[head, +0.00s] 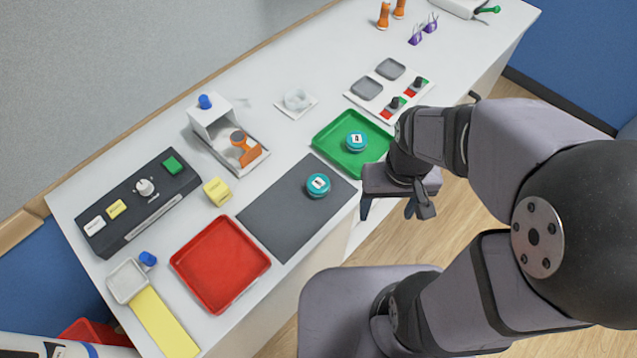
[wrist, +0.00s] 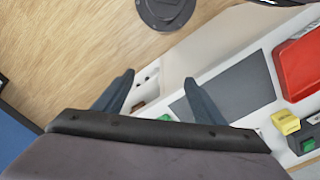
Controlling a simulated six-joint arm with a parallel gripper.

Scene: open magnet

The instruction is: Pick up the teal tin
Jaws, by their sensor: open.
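Two round teal tins with white labels on their lids show in the head view. One teal tin (head: 318,184) sits on the dark grey mat (head: 281,212), near its right end. The other teal tin (head: 356,140) sits in the green tray (head: 331,134). My gripper (head: 388,209) is open and empty, off the table's front edge, right of the mat and apart from both tins. In the wrist view its two fingers (wrist: 160,88) are spread, with the floor and table edge beyond. I make out no tin in the wrist view, where the mat (wrist: 237,88) partly shows.
A red tray (head: 220,264) lies left of the mat and a yellow block (head: 217,191) behind it. A white stand with an orange item (head: 243,150) is further back. A dark panel (head: 138,203) lies at the left. Grey pads and switches (head: 390,88) lie behind the green tray.

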